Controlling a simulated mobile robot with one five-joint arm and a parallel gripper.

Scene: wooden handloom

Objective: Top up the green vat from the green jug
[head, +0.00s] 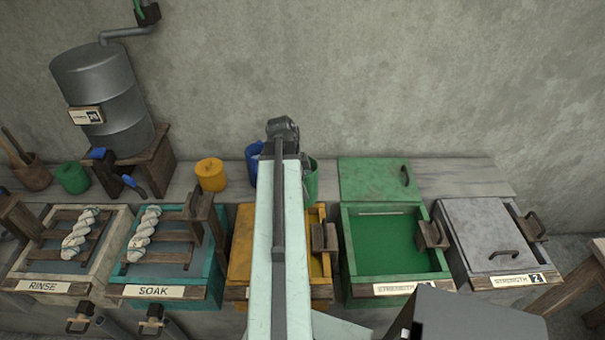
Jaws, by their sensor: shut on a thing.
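The green vat (447,277) stands right of my arm, open, with a flat green surface inside. Its green lid (375,180) lies behind it on the bench. The green jug (311,183) shows just right of my arm's far end, largely hidden by the arm; it looks upright. My gripper (283,128) is at the far end of the arm, over the back of the bench. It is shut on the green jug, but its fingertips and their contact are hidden.
A blue jug (252,158) is partly behind my arm, and a yellow jug (210,175) stands farther left. The yellow vat (240,262) is partly covered by my arm. A grey lidded vat (485,235) adjoins the green vat on the right.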

